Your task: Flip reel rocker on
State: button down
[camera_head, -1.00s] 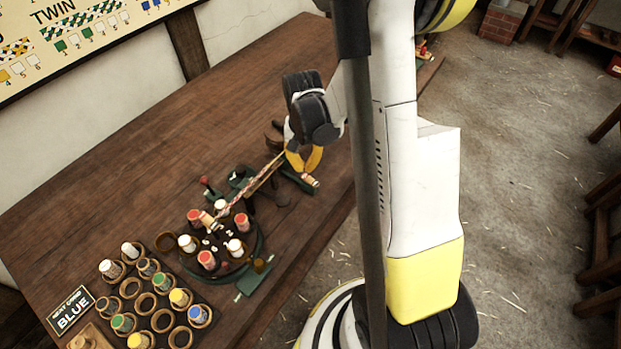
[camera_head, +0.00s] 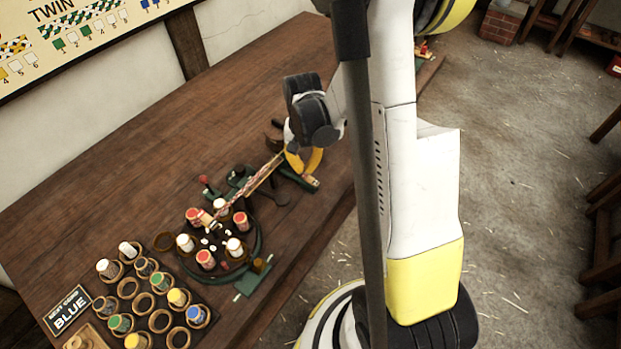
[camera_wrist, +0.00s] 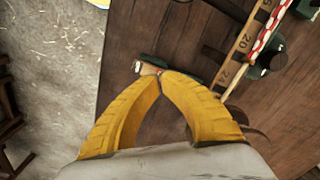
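My gripper (camera_wrist: 161,74) has its two yellow fingers brought together at the tips, with nothing visible between them. It points down over the table near the right edge, also seen in the head view (camera_head: 304,170). A small green-based fitting (camera_wrist: 185,68) with a pale and orange top (camera_wrist: 148,68) lies right at the fingertips, probably the reel rocker. In the head view the fitting (camera_head: 313,181) shows just beside and below the fingers. The fingers partly cover it, so its on or off position and any contact cannot be told.
A numbered wooden rule (camera_wrist: 246,44) with a red-and-white cord beside it runs close to the gripper. A round bobbin carrier (camera_head: 255,250) and a rack of bobbins (camera_head: 205,318) stand toward the table's front. The far left tabletop is clear.

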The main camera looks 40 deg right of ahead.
aim_at(304, 175)
jog(key=shift+f+b, duration=1.2)
jog(key=shift+f, duration=0.2)
jog(key=shift+r, duration=0.15)
jog(key=shift+r+p, duration=2.85)
jog(key=shift+r, duration=1.1)
jog(key=shift+a+r, duration=0.2)
jog(key=shift+r, duration=0.2)
jog(key=s+a+r+n+t+b, duration=0.1)
jog(key=s+a+r+n+t, duration=0.2)
jog(key=s+a+r+n, duration=0.1)
jog(key=s+a+r+n+t+b, duration=0.1)
jog(key=s+a+r+n+t, duration=0.3)
jog(key=a+r, duration=0.5)
jog(key=v, duration=0.3)
jog(key=shift+s+b, duration=0.4)
jog(key=shift+s, duration=0.1)
